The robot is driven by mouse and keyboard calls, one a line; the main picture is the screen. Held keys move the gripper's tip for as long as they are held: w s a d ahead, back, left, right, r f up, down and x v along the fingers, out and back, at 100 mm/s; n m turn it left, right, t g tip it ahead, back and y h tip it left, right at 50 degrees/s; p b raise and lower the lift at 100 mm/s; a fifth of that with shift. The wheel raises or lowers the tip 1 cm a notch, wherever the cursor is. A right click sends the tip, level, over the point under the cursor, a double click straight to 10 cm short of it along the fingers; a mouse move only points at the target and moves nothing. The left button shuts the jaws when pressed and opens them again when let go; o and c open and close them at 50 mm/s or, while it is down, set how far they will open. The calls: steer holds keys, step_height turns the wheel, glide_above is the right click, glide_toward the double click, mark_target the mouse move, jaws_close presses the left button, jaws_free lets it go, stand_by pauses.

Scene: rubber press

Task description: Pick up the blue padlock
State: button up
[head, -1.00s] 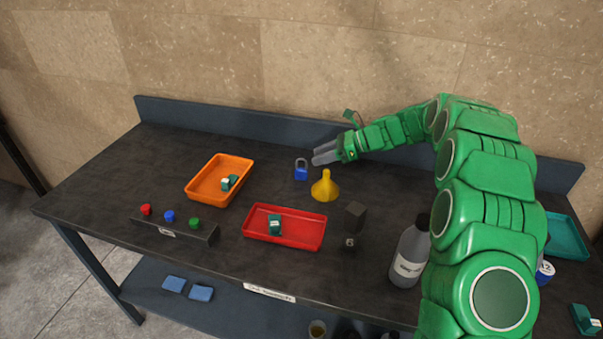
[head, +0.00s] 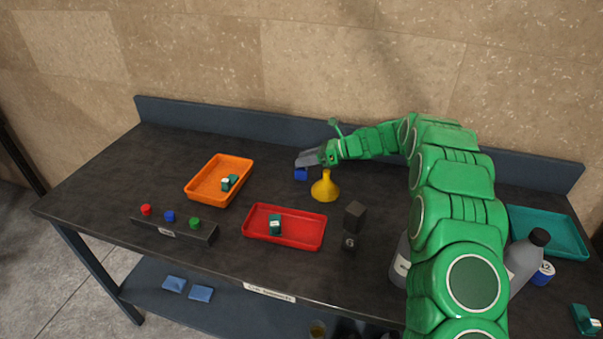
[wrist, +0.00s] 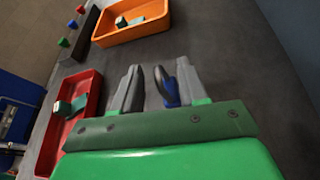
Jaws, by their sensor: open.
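The blue padlock (head: 301,174) stands on the dark tabletop, left of the yellow funnel. In the head view my gripper (head: 304,160) hides its upper part, with the blue body showing below the fingers. In the wrist view the padlock (wrist: 171,92) shows as a blue body and grey shackle, close beside the inner side of the right finger. My gripper (wrist: 150,76) is open there, with a gap of dark table between the fingers. Its fingers reach to the padlock from the right in the head view. I cannot tell whether a finger touches it.
The yellow funnel (head: 325,187) stands just right of the padlock. An orange tray (head: 191,190) and a red tray (head: 284,242), each with small green items, lie left and in front. A dark block (head: 354,214) and grey bottles (head: 524,262) stand to the right.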

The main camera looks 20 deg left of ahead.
steer(key=x, duration=0.3)
steer(key=shift+a+f, duration=0.1)
steer(key=shift+a, duration=0.1)
steer(key=shift+c, duration=0.2)
jaws_close()
step_height(320, 180, up, 4)
steer(key=shift+s+d+f, duration=0.1)
steer(key=shift+d+f, duration=0.05)
steer(key=shift+f, duration=0.05)
steer(key=s+d+r, duration=0.6)
steer(key=s+r, duration=0.3)
steer(key=s, duration=0.3)
steer(key=shift+d+r, duration=0.25)
